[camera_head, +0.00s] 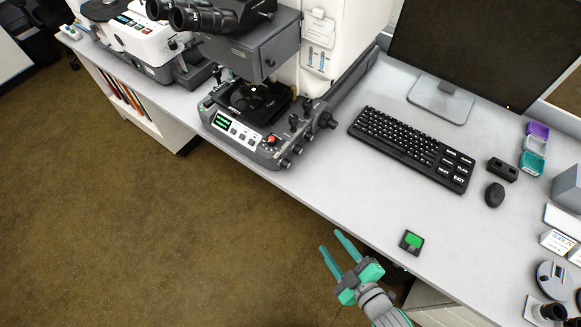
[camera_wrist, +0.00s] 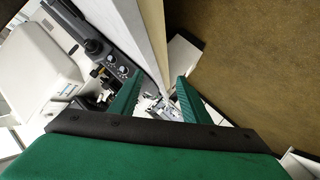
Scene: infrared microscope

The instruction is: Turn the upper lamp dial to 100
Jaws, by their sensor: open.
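The infrared microscope (camera_head: 240,120) stands on the bench at the upper middle of the head view. Its dark base has a green display, a red button (camera_head: 272,140) and several dark knobs (camera_head: 285,163) at its front right corner. In the wrist view, two small round dials (camera_wrist: 117,63) with pale marks sit on a dark panel, left of my fingers. I cannot tell which is the upper lamp dial, and their settings are too small to read. My gripper (camera_head: 331,241) is open and empty, in front of the bench edge, well apart from the microscope. Its green fingers (camera_wrist: 160,80) also show in the wrist view.
A keyboard (camera_head: 413,147), a mouse (camera_head: 494,195) and a monitor (camera_head: 485,45) are on the bench to the right. The floor in front of the microscope is clear.

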